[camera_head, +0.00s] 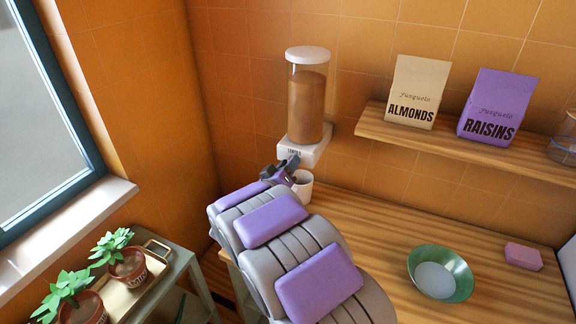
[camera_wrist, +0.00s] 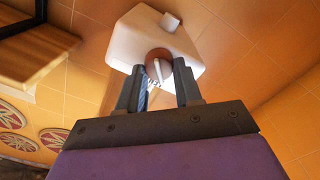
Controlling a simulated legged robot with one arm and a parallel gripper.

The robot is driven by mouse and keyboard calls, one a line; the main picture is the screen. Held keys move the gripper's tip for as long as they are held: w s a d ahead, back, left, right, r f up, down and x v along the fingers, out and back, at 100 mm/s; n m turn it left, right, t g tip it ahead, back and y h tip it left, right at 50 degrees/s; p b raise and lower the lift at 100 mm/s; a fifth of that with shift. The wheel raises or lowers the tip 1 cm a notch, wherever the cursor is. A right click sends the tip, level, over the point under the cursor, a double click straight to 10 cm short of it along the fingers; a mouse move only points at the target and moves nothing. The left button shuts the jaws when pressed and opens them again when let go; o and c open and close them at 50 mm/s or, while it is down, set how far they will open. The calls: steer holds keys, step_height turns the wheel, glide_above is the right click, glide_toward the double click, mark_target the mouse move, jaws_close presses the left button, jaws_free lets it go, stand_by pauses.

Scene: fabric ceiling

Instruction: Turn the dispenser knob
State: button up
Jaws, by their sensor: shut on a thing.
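The dispenser (camera_head: 308,95) is a clear cylinder of brown contents with a pale lid and a white base (camera_head: 305,148), mounted on the tiled wall. My gripper (camera_head: 288,163) is at the front of this base, its arm hiding part of it. In the wrist view, the white base (camera_wrist: 135,45) fills the top middle. The dispenser knob (camera_wrist: 158,70), round and brown with an upright pale bar, sits between the fingertips of my gripper (camera_wrist: 160,75). The fingers are shut on it; the exact contact is hard to see.
A white cup (camera_head: 304,184) stands on the wooden counter (camera_head: 375,215) just below the dispenser, close to my gripper. A green bowl (camera_head: 441,273) and a pink block (camera_head: 523,256) are at the right. A shelf (camera_head: 385,133) holds an almonds bag (camera_head: 417,90) and a raisins bag (camera_head: 497,105).

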steer(key=shift+s+d+f+m+p, duration=0.1)
steer(key=shift+m+p, duration=0.7)
steer(key=shift+m, duration=2.4)
steer(key=o, duration=1)
